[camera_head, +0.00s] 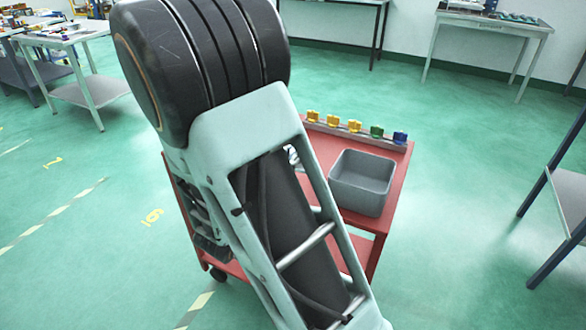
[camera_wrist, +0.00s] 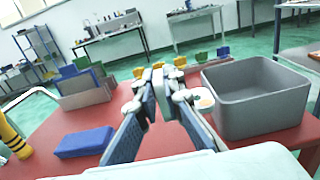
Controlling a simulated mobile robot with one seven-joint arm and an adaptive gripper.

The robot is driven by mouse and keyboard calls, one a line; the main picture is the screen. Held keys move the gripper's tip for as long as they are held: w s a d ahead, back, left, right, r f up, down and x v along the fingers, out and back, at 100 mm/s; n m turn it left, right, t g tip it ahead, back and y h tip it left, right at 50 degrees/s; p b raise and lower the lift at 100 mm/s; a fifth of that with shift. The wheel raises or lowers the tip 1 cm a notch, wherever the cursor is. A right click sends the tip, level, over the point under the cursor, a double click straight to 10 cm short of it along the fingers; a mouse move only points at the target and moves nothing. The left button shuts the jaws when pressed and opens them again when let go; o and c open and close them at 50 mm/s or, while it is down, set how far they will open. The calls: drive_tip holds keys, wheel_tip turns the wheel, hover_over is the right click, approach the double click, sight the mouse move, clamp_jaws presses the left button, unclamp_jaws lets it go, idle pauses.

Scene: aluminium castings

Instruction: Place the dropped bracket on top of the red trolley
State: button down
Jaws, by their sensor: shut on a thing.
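The red trolley (camera_head: 325,148) stands in the middle of the head view, partly hidden behind my arm. Its red top (camera_wrist: 42,132) fills the lower part of the wrist view. My gripper (camera_wrist: 157,74) is over the trolley top, its two fingers converging and shut at the tips. The bracket is at the fingertips, mostly hidden and hard to tell apart from the grey finger ends. A small pale round thing (camera_wrist: 204,97) shows just right of the fingers; I cannot tell what it is.
A grey open bin (camera_head: 362,182) stands on the trolley's right side, also in the wrist view (camera_wrist: 250,125). A blue block (camera_wrist: 84,142) lies at left, near a grey holder (camera_wrist: 82,98). Small coloured bins (camera_head: 355,126) line the far edge. Red surface is clear between block and fingers.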

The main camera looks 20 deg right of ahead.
drive_tip(key=w+d+f, duration=0.1)
drive_tip(key=w+f, duration=0.1)
drive_tip(key=w+d+f+b, duration=0.1)
drive_tip(key=w+d+f, duration=0.1)
drive_tip(key=w+d+f+b, duration=0.1)
drive_tip(key=w+d+f, duration=0.1)
drive_tip(key=w+f, duration=0.1)
drive_tip(key=shift+w+d+f, duration=0.15)
drive_tip(key=shift+f, duration=0.1)
drive_tip(key=shift+w+d+f+b, duration=0.1)
drive_tip(key=shift+f+b, duration=0.15)
drive_tip(key=shift+f, duration=0.65)
drive_tip(key=shift+w+d+f+b, duration=0.1)
drive_tip(key=shift+f+b, duration=0.15)
drive_tip(key=shift+f, duration=0.6)
drive_tip(key=shift+a, duration=0.1)
drive_tip(key=shift+f, duration=0.15)
drive_tip(key=c, duration=2.5)
unclamp_jaws()
drive_tip(key=o, duration=0.5)
drive_tip(key=shift+c, duration=0.2)
